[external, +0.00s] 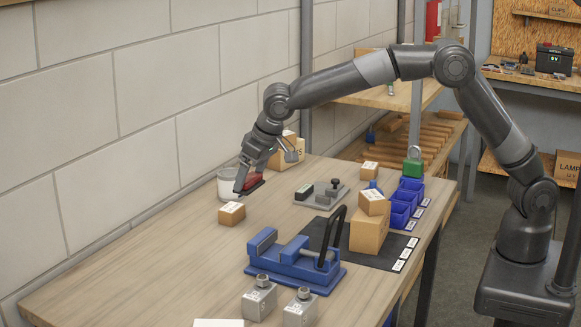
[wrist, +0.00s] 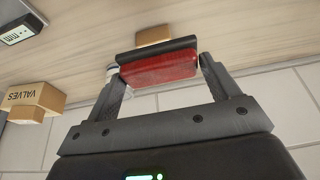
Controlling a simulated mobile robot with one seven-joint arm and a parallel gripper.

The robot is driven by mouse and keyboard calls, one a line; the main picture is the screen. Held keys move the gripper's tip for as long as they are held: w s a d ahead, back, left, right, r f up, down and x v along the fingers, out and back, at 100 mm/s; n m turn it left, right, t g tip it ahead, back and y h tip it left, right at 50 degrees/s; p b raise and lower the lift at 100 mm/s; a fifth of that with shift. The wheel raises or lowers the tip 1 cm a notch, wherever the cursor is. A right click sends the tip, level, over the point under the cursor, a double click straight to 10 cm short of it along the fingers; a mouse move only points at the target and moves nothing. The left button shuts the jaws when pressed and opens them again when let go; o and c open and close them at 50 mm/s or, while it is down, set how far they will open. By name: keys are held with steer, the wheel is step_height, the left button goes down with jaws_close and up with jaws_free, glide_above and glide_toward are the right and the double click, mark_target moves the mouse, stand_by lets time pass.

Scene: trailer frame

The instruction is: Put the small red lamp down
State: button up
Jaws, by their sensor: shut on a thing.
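The small red lamp (wrist: 158,70) is a red block with a dark edge strip. It lies between the two fingers of my gripper (wrist: 157,80), which is shut on it. In the external view my gripper (external: 248,186) holds the red lamp (external: 252,181) above the wooden table (external: 130,275), toward the wall side. The lamp appears to be clear of the table top. A small cardboard box (external: 231,214) stands just below and in front of it.
A white cylindrical container (external: 229,182) stands behind the gripper. A blue vise (external: 295,262), a grey fixture (external: 321,193), stacked cardboard boxes (external: 369,232) and blue bins (external: 404,205) occupy the right side. A carton marked VALVES (wrist: 36,98) shows in the wrist view. The left table area is bare.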

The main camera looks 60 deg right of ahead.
steer(key=shift+f, duration=0.25)
steer(key=a+f, duration=0.2)
steer(key=a, duration=0.1)
steer(key=a+f, duration=0.2)
steer(key=a, duration=0.2)
steer(key=a+f, duration=0.2)
steer(key=a, duration=0.2)
steer(key=shift+w+f, duration=0.25)
steer(key=shift+f, duration=2)
steer(key=shift+d+f, duration=0.1)
steer(key=o, duration=0.9)
